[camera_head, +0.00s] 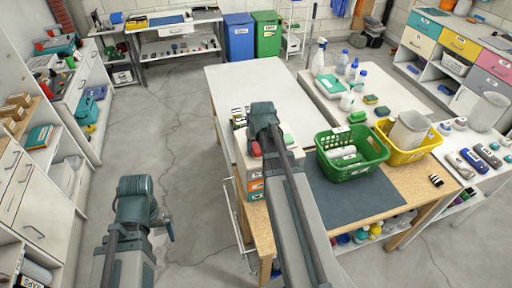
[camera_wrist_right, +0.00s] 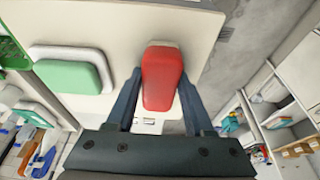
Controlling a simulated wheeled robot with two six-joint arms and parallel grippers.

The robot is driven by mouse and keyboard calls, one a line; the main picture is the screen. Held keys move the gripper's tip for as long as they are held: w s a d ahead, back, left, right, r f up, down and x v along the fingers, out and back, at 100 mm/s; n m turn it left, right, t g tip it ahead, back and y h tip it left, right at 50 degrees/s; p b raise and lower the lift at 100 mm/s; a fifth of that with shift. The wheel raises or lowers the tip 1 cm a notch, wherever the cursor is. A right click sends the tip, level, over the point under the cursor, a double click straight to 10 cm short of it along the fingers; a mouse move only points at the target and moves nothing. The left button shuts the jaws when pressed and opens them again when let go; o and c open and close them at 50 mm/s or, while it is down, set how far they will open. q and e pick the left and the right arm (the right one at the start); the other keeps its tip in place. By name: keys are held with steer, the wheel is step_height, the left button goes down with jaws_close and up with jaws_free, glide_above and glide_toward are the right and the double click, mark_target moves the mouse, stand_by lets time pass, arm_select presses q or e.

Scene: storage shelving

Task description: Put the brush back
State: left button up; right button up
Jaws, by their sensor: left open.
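A red-topped item with a pale base, perhaps the brush (camera_wrist_right: 163,78), lies on the white top of a small drawer unit (camera_head: 255,187). My right gripper (camera_wrist_right: 159,74) is over it, with one finger on each side. A gap shows at the left finger; the right finger is close to or touching its side. In the head view the red item (camera_head: 255,149) shows beside my right arm, which hides most of that gripper. My left gripper (camera_head: 168,228) hangs low over the floor at the left, apart from everything and small in view.
A green-topped item with a white base (camera_wrist_right: 75,76) lies beside the red one. A green basket (camera_head: 351,155) and a yellow basket (camera_head: 409,149) stand on the wooden workbench (camera_head: 400,200). Bottles stand on the white table behind. Shelving lines the left; the floor between is clear.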

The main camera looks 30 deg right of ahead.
steer(key=o, duration=0.3)
steer(key=shift+o, duration=0.2)
steer(key=shift+r, duration=0.1)
steer(key=p+v, duration=1.2)
steer(key=b+x, duration=1.2)
stand_by(0.3)
stand_by(0.4)
